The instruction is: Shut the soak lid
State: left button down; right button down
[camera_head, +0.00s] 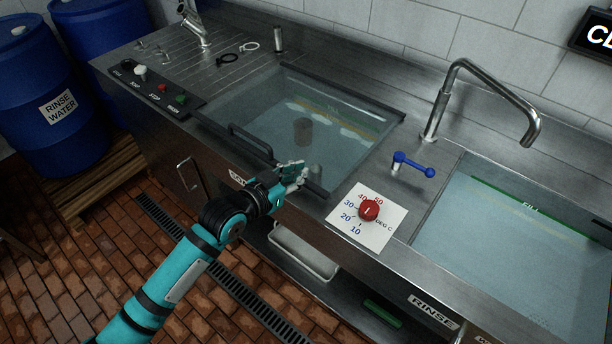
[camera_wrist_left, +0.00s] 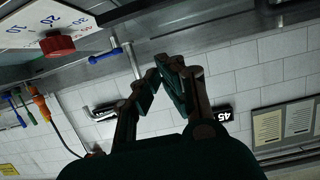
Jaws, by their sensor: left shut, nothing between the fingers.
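The soak lid (camera_head: 345,104) is a clear pane in a dark frame with a dark bar handle (camera_head: 250,141) along its front edge. In the head view it lies across the soak tank and looks flat; I cannot tell whether a small gap remains under it. My left gripper (camera_head: 298,173) is at the lid's front edge, to the right of the handle, shut and empty. I cannot tell if it touches the lid. Its closed fingers also show in the left wrist view (camera_wrist_left: 168,72). My right gripper is out of view.
A red temperature knob (camera_head: 369,210) and a blue lever (camera_head: 414,165) are right of the tank. The rinse basin (camera_head: 520,245) and its tap (camera_head: 485,75) are farther right. A button panel (camera_head: 150,87) is at left. Blue barrels (camera_head: 40,110) stand beyond it.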

pick_arm(q)
jog(key=w+f, duration=0.1)
jog(key=d+f, duration=0.1)
jog(key=w+d+f+p, duration=0.1)
jog(key=shift+w+f, duration=0.3)
jog(key=shift+f, duration=0.05)
jog(key=shift+s+a+f, duration=0.1)
jog(key=shift+f, duration=0.5)
jog(key=shift+f, duration=0.2)
